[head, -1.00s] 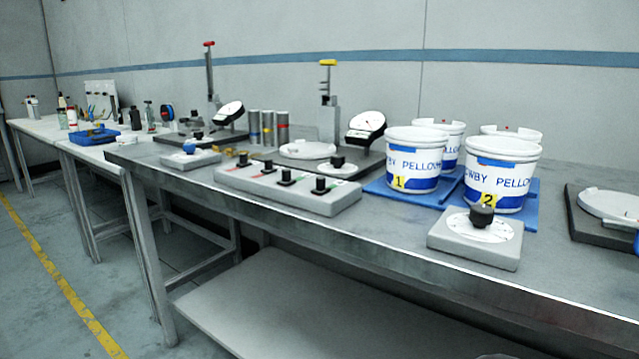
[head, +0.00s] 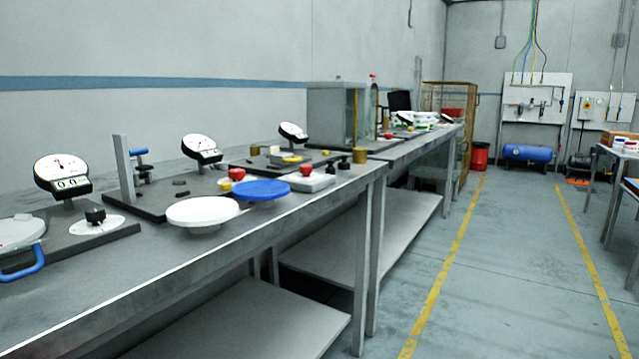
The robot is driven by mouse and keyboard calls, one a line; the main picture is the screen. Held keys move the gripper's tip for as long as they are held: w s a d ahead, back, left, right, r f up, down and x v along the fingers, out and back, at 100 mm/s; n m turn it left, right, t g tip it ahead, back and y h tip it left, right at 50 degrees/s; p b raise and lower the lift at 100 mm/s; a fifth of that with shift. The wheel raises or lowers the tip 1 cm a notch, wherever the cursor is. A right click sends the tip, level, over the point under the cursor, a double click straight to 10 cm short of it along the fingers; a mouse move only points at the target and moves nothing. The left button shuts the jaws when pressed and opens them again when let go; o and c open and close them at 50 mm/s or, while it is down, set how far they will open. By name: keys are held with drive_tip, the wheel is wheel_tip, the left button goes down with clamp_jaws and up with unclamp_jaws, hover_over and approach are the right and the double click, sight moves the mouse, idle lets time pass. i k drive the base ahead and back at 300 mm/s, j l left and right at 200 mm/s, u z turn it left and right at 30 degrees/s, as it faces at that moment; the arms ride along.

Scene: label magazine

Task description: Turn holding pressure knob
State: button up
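A black knob (head: 95,215) sits on a round white dial (head: 97,224) on a dark base at the left of the near bench. A dial gauge (head: 62,172) with a small counter window stands behind it. I cannot tell whether this knob is the holding pressure knob; no label is readable. Two red knobs show further right: one (head: 237,174) behind the white disc and one (head: 306,169) on a grey block (head: 312,183). My gripper is not in view.
The near grey bench (head: 160,290) also holds a white disc (head: 202,211), a blue disc (head: 262,190) and more gauges (head: 201,149). A blue air tank (head: 528,153) stands by the far wall panel (head: 537,108). The floor aisle (head: 490,290) between yellow lines is clear.

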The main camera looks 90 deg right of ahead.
sight(306, 170)
drive_tip(key=z, duration=2.95)
